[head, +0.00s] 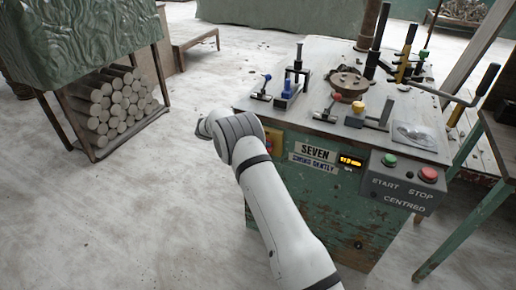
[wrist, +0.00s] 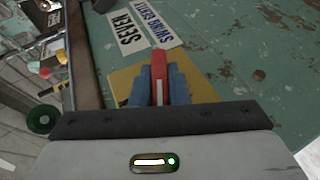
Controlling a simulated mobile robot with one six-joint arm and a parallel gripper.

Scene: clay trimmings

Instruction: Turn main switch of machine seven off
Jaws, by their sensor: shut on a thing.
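The main switch is a red handle (wrist: 159,66) on a yellow plate (wrist: 122,84), on the green front of machine seven (head: 345,225). In the wrist view my gripper (wrist: 160,80) has its blue fingers on either side of the red handle and is shut on it. The handle points up in that view, with a pale mark on it. In the head view a bit of the yellow plate (head: 274,136) shows beside my arm, which hides my fingers. The "SEVEN" label (head: 316,151) is right of the switch, and an amber display (head: 350,161) is lit.
A grey box with a green start button (head: 389,160) and a red stop button (head: 428,174) is on the machine's right front. Levers and clamps stand on its top (head: 320,60). A rack of clay rolls (head: 115,105) stands at left. The floor between is clear.

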